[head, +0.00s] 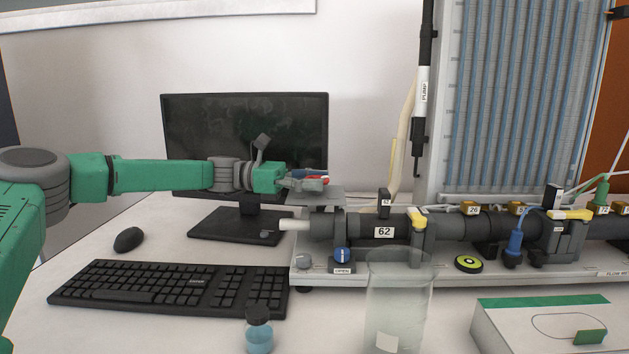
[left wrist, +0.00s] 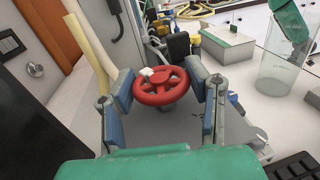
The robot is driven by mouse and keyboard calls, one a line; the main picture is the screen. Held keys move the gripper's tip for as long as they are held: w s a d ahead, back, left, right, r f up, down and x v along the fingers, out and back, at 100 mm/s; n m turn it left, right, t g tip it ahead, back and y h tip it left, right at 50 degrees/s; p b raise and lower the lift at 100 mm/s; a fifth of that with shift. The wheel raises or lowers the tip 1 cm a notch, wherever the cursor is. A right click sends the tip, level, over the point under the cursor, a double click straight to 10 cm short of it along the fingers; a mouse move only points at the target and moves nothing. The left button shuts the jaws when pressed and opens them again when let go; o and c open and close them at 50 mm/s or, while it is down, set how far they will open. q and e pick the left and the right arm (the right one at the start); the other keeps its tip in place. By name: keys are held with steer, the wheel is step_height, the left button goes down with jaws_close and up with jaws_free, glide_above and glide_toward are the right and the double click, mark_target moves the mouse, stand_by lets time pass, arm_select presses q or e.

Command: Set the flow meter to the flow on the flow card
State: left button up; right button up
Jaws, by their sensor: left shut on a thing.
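My left gripper (head: 310,181) reaches in front of the monitor, at the left end of the pipe board. In the left wrist view my left gripper (left wrist: 166,90) has its two fingers on either side of a red spoked handwheel (left wrist: 162,87), shut on its rim. The wheel has a small white mark on top. The dark pipe (head: 447,228) with a label 62 lies on the board, and a partly cut label at the right begins "FLOW M". I cannot make out a flow card. My right gripper is not in view.
A clear beaker (head: 398,305) stands in front of the board, with a small blue bottle (head: 259,335) to its left. A keyboard (head: 170,288) and mouse (head: 129,239) lie at the left. A white box with a green strip (head: 545,325) is at the front right. Tall blue tubes (head: 520,100) rise behind.

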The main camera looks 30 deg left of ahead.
arm_select(q)
steer(key=shift+r+n+t+y+p, duration=0.2)
steer(key=shift+n+t+y+p, duration=0.2)
steer(key=shift+n+t+p, duration=0.25)
steer(key=shift+r+n+t+y+p, duration=0.25)
steer(key=shift+n+t+y, duration=0.2)
steer(key=shift+t, duration=0.4)
steer(key=shift+f+n+t, duration=0.15)
steer(key=shift+n+t, duration=0.25)
steer(key=shift+n+t+y, duration=0.4)
steer(key=shift+t+y, duration=0.15)
steer(key=shift+t, duration=0.15)
steer(key=shift+f+n+t+y+b, duration=0.15)
steer(key=shift+n+t+y+b, duration=0.2)
steer(key=shift+b, duration=0.2)
steer(key=n+t+y+b, duration=0.2)
steer(key=b, duration=0.3)
steer(key=shift+y, duration=0.35)
steer(key=shift+n+t+y+b, duration=0.35)
steer(key=shift+n+y+b, duration=0.1)
steer(key=shift+y+b, duration=0.2)
steer(key=shift+a, duration=0.1)
steer(key=shift+r, duration=0.2)
